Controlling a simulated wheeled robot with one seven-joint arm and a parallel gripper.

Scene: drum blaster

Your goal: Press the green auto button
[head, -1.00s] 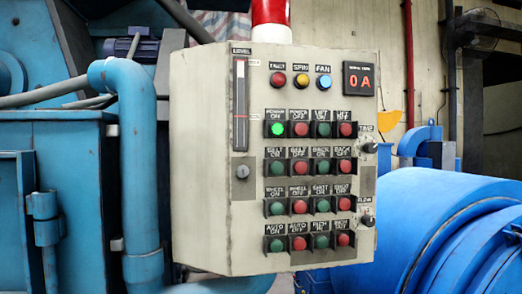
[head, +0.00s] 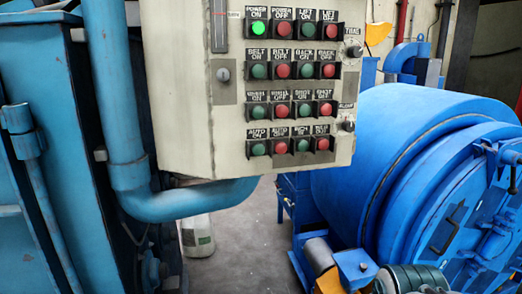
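The green auto button (head: 258,149) is at the left end of the bottom button row on the beige control panel (head: 185,130), under a label reading AUTO ON. It looks dark green and unlit. A red AUTO OFF button (head: 281,148) sits just to its right. The POWER ON button (head: 257,27) at the top left of the grid glows bright green. My gripper is not in view, so its place relative to the button cannot be told.
A blue pipe (head: 112,100) runs down left of the panel and bends beneath it. A large blue drum (head: 400,160) stands at the right. A blue motor unit (head: 355,268) is at the lower right. Grey floor (head: 245,235) shows below the panel.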

